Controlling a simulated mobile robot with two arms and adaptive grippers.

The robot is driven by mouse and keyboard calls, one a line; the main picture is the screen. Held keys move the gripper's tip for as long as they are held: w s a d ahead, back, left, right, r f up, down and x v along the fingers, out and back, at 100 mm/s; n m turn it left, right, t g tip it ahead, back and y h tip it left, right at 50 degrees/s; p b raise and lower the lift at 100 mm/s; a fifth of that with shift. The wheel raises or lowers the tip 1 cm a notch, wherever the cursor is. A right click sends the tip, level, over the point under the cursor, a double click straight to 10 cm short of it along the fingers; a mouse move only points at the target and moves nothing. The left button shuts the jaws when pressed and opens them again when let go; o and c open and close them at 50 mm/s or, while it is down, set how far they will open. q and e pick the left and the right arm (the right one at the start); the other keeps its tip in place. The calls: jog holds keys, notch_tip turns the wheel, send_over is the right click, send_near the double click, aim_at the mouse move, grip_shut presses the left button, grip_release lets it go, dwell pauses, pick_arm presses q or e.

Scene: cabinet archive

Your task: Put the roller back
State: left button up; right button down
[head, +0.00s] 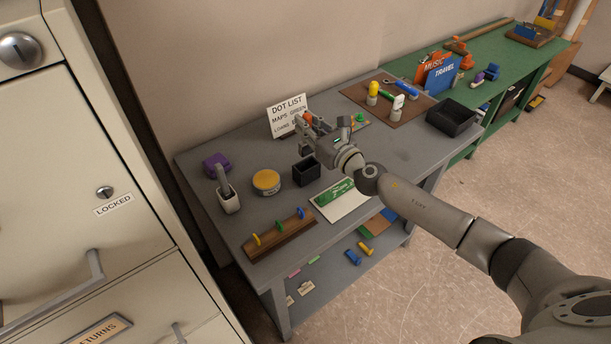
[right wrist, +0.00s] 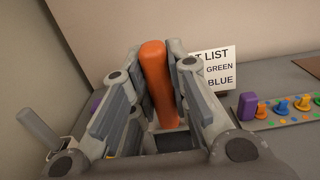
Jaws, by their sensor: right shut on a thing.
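My right gripper (head: 305,134) is over the back part of the grey table, in front of the dot list sign. It is shut on an upright orange handle, which I take to be the roller (right wrist: 157,82). In the right wrist view the handle stands between the two fingers (right wrist: 160,105). Its lower end is hidden by the fingers, so I cannot tell whether it touches anything below. A small open black box (head: 307,172) stands on the table nearer than the gripper. A white cup (head: 228,201) with a grey-handled tool stands at the left. My left gripper is not in view.
The dot list sign (head: 287,116) stands close behind the gripper. A larger black tray (head: 452,118) is at the right.

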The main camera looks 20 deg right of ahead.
aim_at(307, 154)
notch_tip(307, 154, down, 4)
jog(key=b, duration=0.2)
jog(key=shift+w+a+r+b, duration=0.1)
jog(key=shift+b, duration=0.2)
jog(key=shift+f+b, duration=0.75)
jog(key=shift+f, duration=0.2)
notch_tip(307, 154, down, 4)
jog(key=b, duration=0.3)
jog(key=shift+f+b, duration=0.15)
jog(key=shift+b, duration=0.15)
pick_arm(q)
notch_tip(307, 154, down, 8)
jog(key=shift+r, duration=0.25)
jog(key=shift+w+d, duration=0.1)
pick_arm(e)
jog(key=c, duration=1.8)
grip_release()
jog(key=shift+f, duration=0.1)
jog(key=shift+c, duration=0.2)
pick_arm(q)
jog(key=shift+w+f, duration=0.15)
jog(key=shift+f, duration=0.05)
pick_arm(e)
jog(key=o, duration=0.5)
jog(key=shift+c, duration=0.2)
